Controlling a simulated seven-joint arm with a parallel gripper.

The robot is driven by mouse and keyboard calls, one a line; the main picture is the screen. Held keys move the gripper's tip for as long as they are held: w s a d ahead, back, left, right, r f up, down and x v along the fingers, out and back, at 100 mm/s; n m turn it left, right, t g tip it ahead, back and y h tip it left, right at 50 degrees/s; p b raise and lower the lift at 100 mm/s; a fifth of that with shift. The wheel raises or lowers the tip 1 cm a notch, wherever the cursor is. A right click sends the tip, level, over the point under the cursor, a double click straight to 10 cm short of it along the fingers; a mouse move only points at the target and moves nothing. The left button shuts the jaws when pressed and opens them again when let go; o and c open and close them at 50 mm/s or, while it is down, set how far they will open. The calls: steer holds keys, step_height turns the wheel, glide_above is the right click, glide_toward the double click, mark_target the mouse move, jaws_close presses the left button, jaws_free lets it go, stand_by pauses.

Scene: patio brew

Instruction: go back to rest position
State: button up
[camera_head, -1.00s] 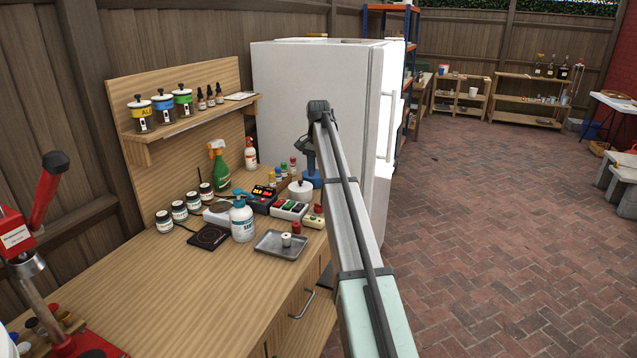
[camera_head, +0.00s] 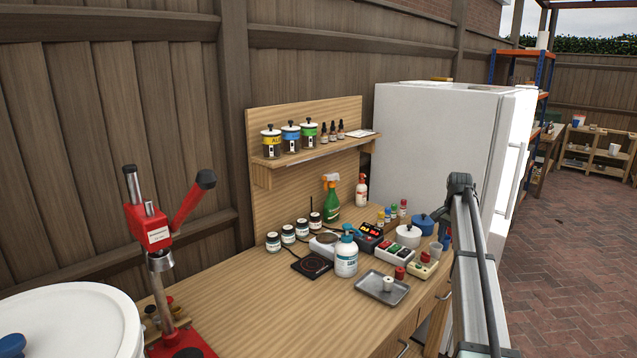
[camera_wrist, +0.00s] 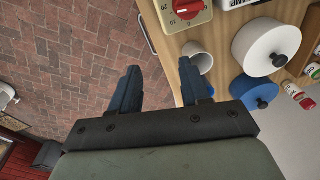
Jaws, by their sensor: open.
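My gripper (camera_wrist: 160,90) shows in the wrist view with its two dark blue fingers spread apart. It is open and nothing is between the fingers. The right finger is close to a pale cup (camera_wrist: 199,55) at the bench edge, and the left finger is over the brick floor. In the head view my arm reaches along the right side of the workbench (camera_head: 240,300), and the gripper itself is hidden behind it.
A white lidded pot (camera_head: 408,236), a blue lidded pot (camera_head: 424,224), a metal tray (camera_head: 370,287) and a white pump bottle (camera_head: 346,256) stand on the bench. A red press (camera_head: 157,233) is at the left. A white fridge (camera_head: 440,140) stands behind.

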steer(key=s+d+f+t+h, duration=0.1)
steer(key=s+d+f, duration=0.25)
steer(key=f, duration=0.65)
steer(key=s+d+f, duration=0.3)
steer(key=s+f, duration=0.2)
steer(key=f, duration=0.4)
steer(key=s+a+f+n+g, duration=0.1)
steer(key=s+a+f, duration=0.4)
steer(key=f, duration=0.2)
steer(key=s+a+f+n+y, duration=0.1)
steer(key=s+a+f+n, duration=0.1)
steer(key=s+a+f, duration=0.45)
steer(key=s+a+f+n+g, duration=0.15)
steer(key=a+f, duration=0.25)
steer(key=f, duration=0.4)
steer(key=s+a+f+n+g, duration=0.1)
steer(key=s+a+f+g, duration=0.1)
steer(key=s+a+f, duration=0.7)
steer(key=s+a+f+n+g, duration=0.1)
steer(key=s+a+f+n, duration=0.2)
steer(key=s, duration=0.9)
steer(key=s+a+f+n+g, duration=0.1)
steer(key=s+a+g, duration=0.1)
steer(key=s, duration=0.9)
steer(key=s+a+f+n+g, duration=0.1)
steer(key=s+a, duration=0.4)
steer(key=s, duration=0.7)
steer(key=shift+a+f+g, duration=0.3)
steer(key=shift+f+g, duration=0.05)
steer(key=shift+f, duration=0.3)
